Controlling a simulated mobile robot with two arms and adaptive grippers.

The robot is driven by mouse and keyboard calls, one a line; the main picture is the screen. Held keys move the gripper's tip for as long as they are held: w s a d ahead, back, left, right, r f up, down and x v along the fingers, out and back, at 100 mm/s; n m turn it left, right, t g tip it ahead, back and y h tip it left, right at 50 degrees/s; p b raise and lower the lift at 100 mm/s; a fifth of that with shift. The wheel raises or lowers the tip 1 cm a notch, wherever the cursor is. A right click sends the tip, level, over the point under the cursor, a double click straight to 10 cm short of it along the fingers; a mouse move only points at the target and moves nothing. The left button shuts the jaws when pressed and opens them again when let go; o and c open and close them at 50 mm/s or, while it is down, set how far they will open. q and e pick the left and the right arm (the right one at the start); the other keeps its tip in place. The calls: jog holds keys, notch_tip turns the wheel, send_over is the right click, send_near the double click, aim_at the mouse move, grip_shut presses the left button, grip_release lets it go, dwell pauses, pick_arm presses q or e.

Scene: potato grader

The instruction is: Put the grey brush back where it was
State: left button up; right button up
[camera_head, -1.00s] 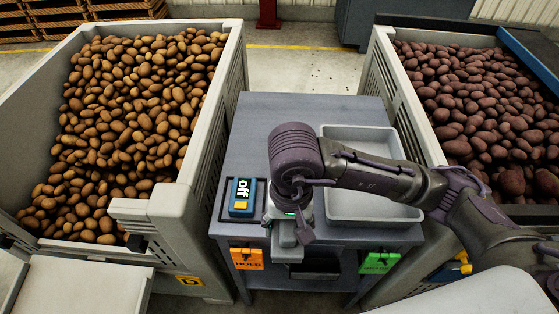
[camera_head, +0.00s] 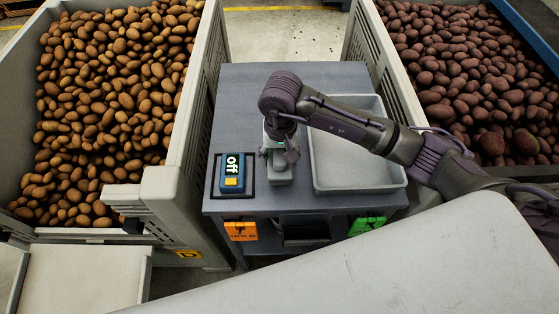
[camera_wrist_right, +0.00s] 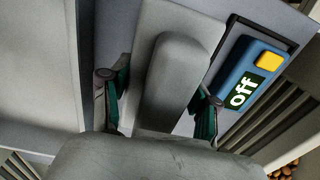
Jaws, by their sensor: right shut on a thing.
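The grey brush (camera_head: 279,176) is at the table (camera_head: 235,100), just right of the blue control box showing "off" (camera_head: 232,172). My right gripper (camera_head: 278,140) points down over it and is shut on it. In the right wrist view, the brush's rounded grey body (camera_wrist_right: 172,80) lies between the two teal-padded fingers of my right gripper (camera_wrist_right: 160,103). The control box (camera_wrist_right: 248,80) is close by at the right there. I cannot tell whether the brush touches the table top. My left gripper is not in view.
A grey tray (camera_head: 399,180) is right of the brush, under my right arm. Potato crates stand left (camera_head: 160,195) and right (camera_head: 385,70). An orange "HOLD" tag (camera_head: 241,231) and a green tag (camera_head: 366,225) hang at the table's front. The table's back is clear.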

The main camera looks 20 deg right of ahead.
notch_tip(320, 180, down, 2)
jog(key=shift+s+f+p, duration=0.1)
jog(key=shift+f+p, duration=0.15)
jog(key=shift+p, duration=0.1)
jog(key=shift+f, duration=0.45)
jog(key=o, duration=1.1)
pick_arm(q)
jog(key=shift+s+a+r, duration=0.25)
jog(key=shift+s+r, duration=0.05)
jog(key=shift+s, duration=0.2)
